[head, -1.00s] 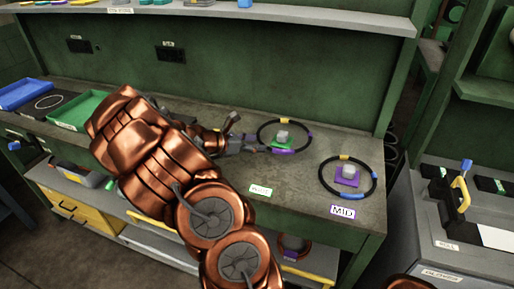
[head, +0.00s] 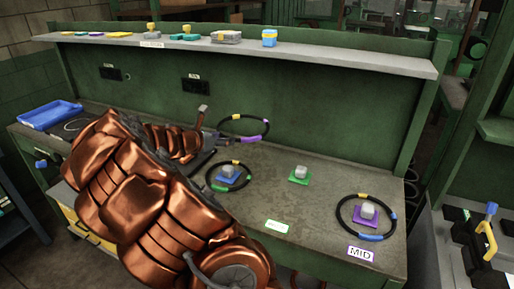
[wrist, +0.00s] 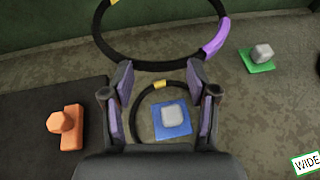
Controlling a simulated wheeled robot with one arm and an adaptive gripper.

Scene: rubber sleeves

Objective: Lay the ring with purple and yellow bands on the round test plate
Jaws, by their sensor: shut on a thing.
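The ring with purple and yellow bands (head: 266,131) is black and hangs tilted in the air above the bench, left of and behind the green-based grey block (head: 299,174). My gripper (head: 212,140) is shut on its near edge. In the wrist view the ring (wrist: 215,37) stretches away beyond the fingertips (wrist: 160,82), with the purple band on the right and part of a yellow band at the top edge. A dark pad with a pale circle (head: 76,125), perhaps the round test plate, lies at the bench's left and is partly hidden by my arm.
A second ring (head: 209,178) lies around a blue-based block (head: 229,173) below my gripper. A third ring (head: 340,216) surrounds a purple-based block by the MID label (head: 361,253). An orange piece (wrist: 70,128) sits on a dark surface. A blue tray (head: 50,114) stands far left.

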